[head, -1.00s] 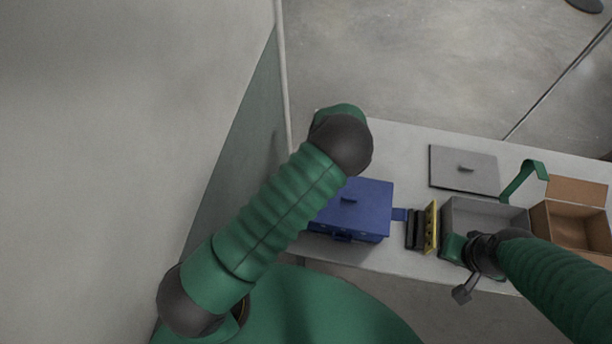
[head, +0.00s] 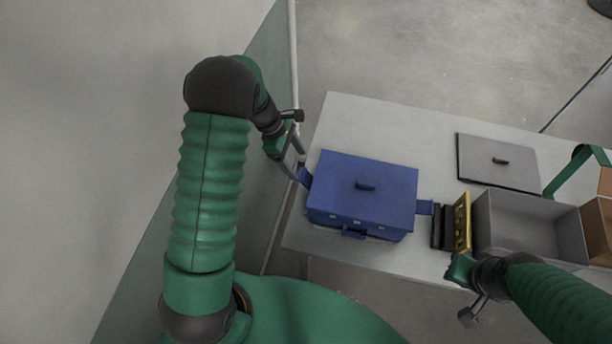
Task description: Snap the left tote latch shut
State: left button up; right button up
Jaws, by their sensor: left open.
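The blue tote (head: 340,180) stands on the table with its blue lid on and a dark blue handle on top. Its left latch (head: 305,178) is a small blue flap that sticks out from the left side.
A black and yellow block (head: 461,224) stands between the tote and an open grey bin (head: 530,222). A grey lid (head: 500,160) lies behind the bin. A wall panel (head: 262,180) rises close on the left.

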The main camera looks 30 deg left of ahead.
aim_at(303, 173)
pick_arm(q)
jog(key=x, duration=0.8)
jog(key=shift+a+f, duration=0.2)
jog(key=shift+a, duration=0.15)
jog(key=shift+d+f, duration=0.15)
jog(key=shift+d, duration=0.15)
pick_arm(e)
jog(key=shift+a+r, duration=0.25)
jog(key=shift+r, duration=0.05)
